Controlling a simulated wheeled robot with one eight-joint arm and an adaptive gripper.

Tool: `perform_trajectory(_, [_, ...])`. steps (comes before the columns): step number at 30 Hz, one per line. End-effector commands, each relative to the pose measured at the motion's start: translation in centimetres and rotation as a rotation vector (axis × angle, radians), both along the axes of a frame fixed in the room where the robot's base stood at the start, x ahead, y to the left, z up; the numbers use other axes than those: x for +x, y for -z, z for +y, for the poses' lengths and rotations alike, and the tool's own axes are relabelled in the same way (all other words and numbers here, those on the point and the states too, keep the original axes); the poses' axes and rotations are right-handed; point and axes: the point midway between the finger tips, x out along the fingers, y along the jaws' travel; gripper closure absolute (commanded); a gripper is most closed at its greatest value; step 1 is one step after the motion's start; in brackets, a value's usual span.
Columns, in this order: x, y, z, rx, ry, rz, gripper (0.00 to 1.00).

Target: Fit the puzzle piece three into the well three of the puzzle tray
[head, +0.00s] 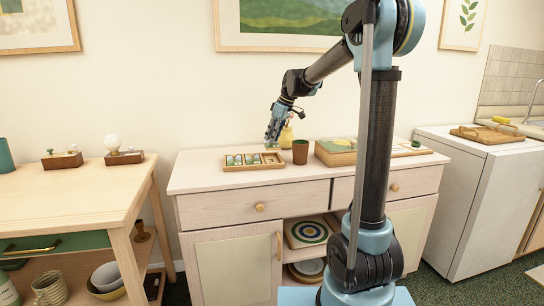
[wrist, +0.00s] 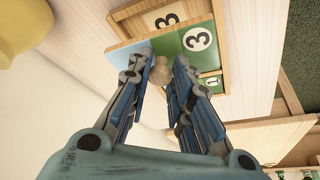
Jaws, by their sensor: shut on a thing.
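My gripper (head: 273,138) is above the right part of the wooden puzzle tray (head: 232,168), on the pale cabinet. In the wrist view, its fingers (wrist: 160,72) are shut on a small wooden knob (wrist: 160,66). The knob appears to belong to puzzle piece three (wrist: 199,38), a green face with a black 3 on a white disc. A blue face lies beside it. Another 3 (wrist: 166,20) shows on the tray at the top, probably at well three. I cannot tell whether the piece touches the tray. The fingers hide part of the tray.
A brown cup (head: 300,152) stands close to the tray's right end. A yellow vase (head: 287,134) stands behind it. A wooden box (head: 337,153) is farther right on the cabinet top (head: 205,181).

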Motion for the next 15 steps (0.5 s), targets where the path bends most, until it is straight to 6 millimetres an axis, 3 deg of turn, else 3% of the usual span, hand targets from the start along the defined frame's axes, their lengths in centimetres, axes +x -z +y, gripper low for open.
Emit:
perform_trajectory(3, [0.0, 1.7, 0.1, 0.0, -0.001, 0.0, 1.0])
perform_trajectory(11, [0.0, 3.4, 0.2, 0.0, -0.002, 0.0, 1.0])
perform_trajectory(15, [0.0, 5.2, 0.2, 0.0, -0.002, 0.0, 1.0])
